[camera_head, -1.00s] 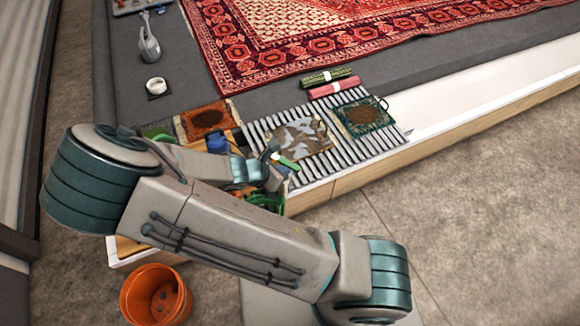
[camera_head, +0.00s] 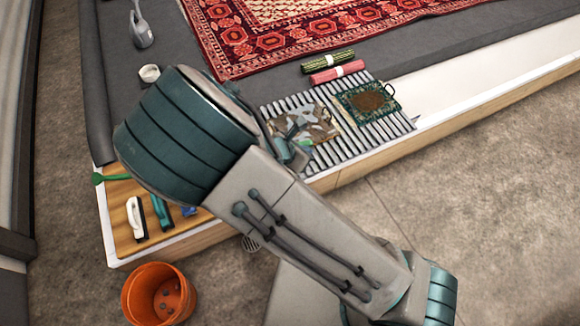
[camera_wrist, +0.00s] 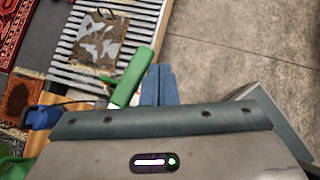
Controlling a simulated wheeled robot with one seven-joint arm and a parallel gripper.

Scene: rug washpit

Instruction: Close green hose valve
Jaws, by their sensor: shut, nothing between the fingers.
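In the wrist view a green lever (camera_wrist: 133,77), which looks like the hose valve's handle, slants up beside the slatted rack. Its lower end and the valve body are hidden behind my gripper's housing. My gripper (camera_wrist: 159,72) is shut and empty, its two blue fingers together just right of the lever. I cannot tell whether they touch it. In the head view my arm hides the gripper and most of the valve; only a small green bit (camera_head: 305,146) shows at the rack's edge.
The slatted rack (camera_head: 372,140) holds a camouflage-patterned piece (camera_head: 318,122) and a green-bordered mat (camera_head: 366,100). A wooden board with a white-handled brush (camera_head: 136,218) is at the left. An orange bucket (camera_head: 160,292) stands on the floor. A blue object (camera_wrist: 42,116) is left of my gripper.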

